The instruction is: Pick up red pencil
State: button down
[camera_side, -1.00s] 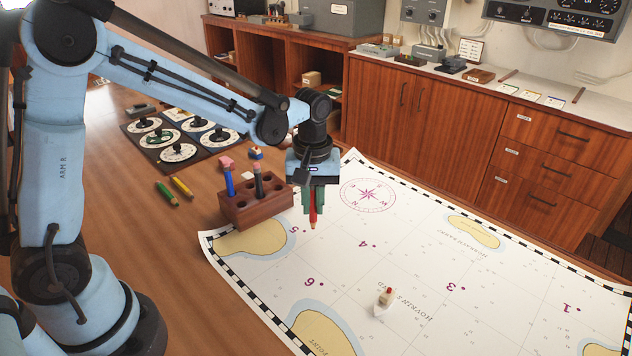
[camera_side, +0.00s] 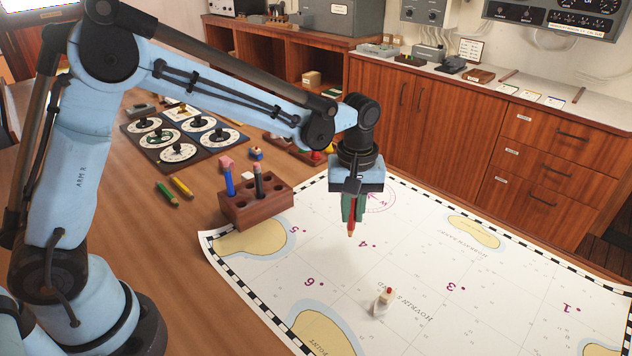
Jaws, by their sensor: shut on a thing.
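The red pencil (camera_side: 351,229) hangs point down from my gripper (camera_side: 350,213), its tip facing the chart. My gripper is shut on the pencil, and its green fingers hide the upper part. The pencil is above the white chart (camera_side: 420,270), near the printed number 4; it appears to be clear of the paper, though the exact height is hard to tell. The wooden pencil block (camera_side: 258,208) stands to the left, at the chart's edge, with a blue pencil (camera_side: 229,182) and a dark pencil (camera_side: 259,181) upright in it.
A small toy boat (camera_side: 383,300) stands on the chart in front of my gripper. A green pencil (camera_side: 167,194) and a yellow pencil (camera_side: 182,187) lie on the table at left. A dial panel (camera_side: 184,137) lies behind them. The chart's right side is clear.

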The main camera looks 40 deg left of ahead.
jog(key=shift+w+d, duration=0.4)
jog(key=shift+d, duration=0.35)
jog(key=shift+w+d, duration=0.4)
jog(key=shift+d, duration=0.35)
jog(key=shift+w+d, duration=0.4)
jog(key=shift+d, duration=0.35)
jog(key=shift+f, duration=0.65)
dwell(1.4)
dwell(0.6)
jog(key=shift+s+a, duration=0.3)
jog(key=shift+a, duration=0.2)
jog(key=shift+a, duration=0.15)
jog(key=shift+s+a, duration=0.25)
jog(key=shift+a, duration=0.1)
jog(key=shift+a, duration=0.1)
dwell(0.3)
jog(key=shift+s+a, duration=0.3)
jog(key=shift+a, duration=0.1)
